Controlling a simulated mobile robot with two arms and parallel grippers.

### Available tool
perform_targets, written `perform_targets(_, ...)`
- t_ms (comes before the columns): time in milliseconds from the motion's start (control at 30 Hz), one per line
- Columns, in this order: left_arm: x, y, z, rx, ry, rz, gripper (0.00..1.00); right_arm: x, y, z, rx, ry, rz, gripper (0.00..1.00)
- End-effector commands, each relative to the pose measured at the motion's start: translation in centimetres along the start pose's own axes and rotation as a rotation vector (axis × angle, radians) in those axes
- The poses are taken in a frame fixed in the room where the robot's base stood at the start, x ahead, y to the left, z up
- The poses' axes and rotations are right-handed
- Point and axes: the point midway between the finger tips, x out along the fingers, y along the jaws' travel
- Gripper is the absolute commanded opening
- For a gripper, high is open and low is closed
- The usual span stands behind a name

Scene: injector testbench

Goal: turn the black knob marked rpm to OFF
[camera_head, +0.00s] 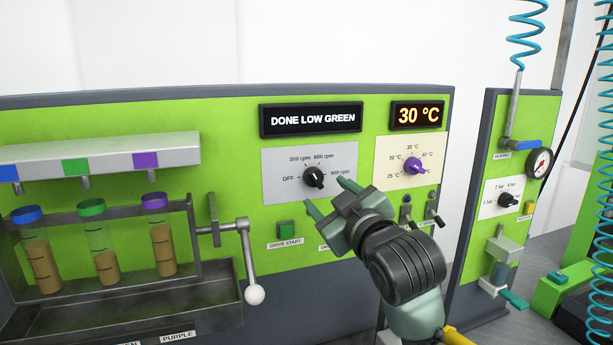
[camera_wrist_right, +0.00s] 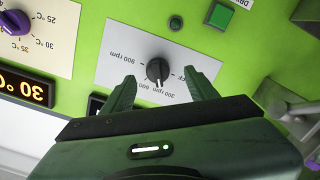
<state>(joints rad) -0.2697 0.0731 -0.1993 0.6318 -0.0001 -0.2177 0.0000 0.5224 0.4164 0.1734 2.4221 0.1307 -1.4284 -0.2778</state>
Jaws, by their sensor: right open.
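The black rpm knob (camera_head: 314,178) sits on a grey dial plate (camera_head: 275,162) marked OFF, 300, 600 and 900 rpm. In the right wrist view, upside down, the knob (camera_wrist_right: 157,70) has its white mark pointing between the 300 and 600 rpm labels. My right gripper (camera_head: 328,194) is open, in front of the panel just below and right of the knob. In the right wrist view its fingers (camera_wrist_right: 162,82) lie on either side of the knob's line, with no contact visible. My left gripper is out of view.
A purple temperature knob (camera_head: 414,167) is to the right, under a 30 °C display (camera_head: 417,115). A display (camera_head: 311,119) above reads DONE LOW GREEN. A green drive start button (camera_head: 286,229) is below. A white-balled lever (camera_head: 254,294) and tubes (camera_head: 106,266) stand left.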

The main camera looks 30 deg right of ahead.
Motion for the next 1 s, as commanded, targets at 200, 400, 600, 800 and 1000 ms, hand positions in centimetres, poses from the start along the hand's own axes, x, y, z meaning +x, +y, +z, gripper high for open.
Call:
perform_targets(200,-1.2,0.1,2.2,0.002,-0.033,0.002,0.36,2.5,0.2,-0.3,0.0,-0.001,-0.001,0.58)
perform_targets(400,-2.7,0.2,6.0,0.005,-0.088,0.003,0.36,5.7,0.2,-0.3,0.001,0.0,0.001,0.58)
perform_targets(600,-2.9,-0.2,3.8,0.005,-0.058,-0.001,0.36,7.4,0.1,-0.2,0.0,0.002,0.0,0.58)
perform_targets(800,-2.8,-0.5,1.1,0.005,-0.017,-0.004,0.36,7.7,0.1,-0.1,-0.001,0.003,0.001,0.58)
perform_targets(1000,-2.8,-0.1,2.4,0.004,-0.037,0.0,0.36,7.6,0.1,-0.1,-0.001,0.003,0.001,0.28)
